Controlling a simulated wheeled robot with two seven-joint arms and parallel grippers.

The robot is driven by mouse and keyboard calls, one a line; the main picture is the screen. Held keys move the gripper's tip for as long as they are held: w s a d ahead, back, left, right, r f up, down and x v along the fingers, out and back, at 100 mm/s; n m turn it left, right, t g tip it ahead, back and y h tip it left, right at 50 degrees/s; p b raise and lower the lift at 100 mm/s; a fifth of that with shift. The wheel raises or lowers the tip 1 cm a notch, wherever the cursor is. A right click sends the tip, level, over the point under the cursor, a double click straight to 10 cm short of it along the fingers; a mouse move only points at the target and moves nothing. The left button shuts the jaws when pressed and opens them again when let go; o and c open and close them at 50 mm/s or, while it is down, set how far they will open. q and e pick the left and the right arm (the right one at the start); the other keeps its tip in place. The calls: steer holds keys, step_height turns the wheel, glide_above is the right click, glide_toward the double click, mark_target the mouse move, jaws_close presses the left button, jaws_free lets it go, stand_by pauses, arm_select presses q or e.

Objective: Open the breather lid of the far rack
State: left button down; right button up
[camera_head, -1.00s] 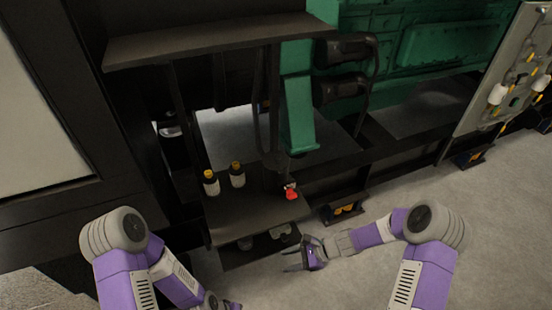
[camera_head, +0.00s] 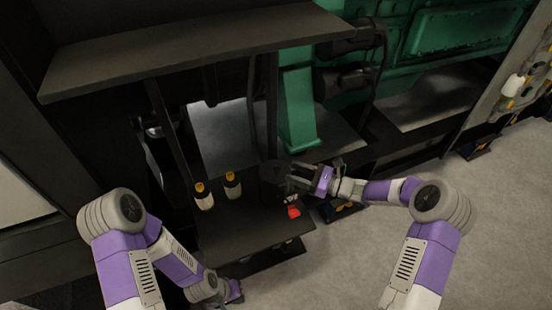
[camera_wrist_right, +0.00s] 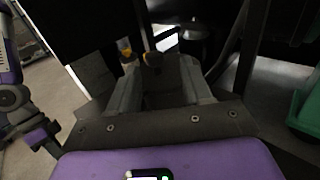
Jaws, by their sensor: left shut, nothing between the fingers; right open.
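My right gripper (camera_head: 290,178) is open, its fingers reaching left at a dark round canister (camera_head: 271,182) on the rack shelf (camera_head: 235,235). In the right wrist view the open fingers (camera_wrist_right: 160,75) have a dark surface between them; I cannot tell whether they touch it. The canister's top may be the breather lid, but it is too dark to make out a lid edge or hinge. A red part (camera_head: 293,211) sits just below the canister. My left gripper (camera_head: 235,291) is shut and empty, low in front of the rack.
A dark upper shelf (camera_head: 190,48) overhangs. A green genset (camera_head: 298,110) stands behind. A low tray (camera_head: 340,208) is right of the rack.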

mark_target(277, 168)
steer(key=x, duration=0.6)
steer(key=shift+s+a+r, duration=0.15)
steer(key=shift+s+a, duration=0.1)
steer(key=shift+a, duration=0.2)
jaws_close()
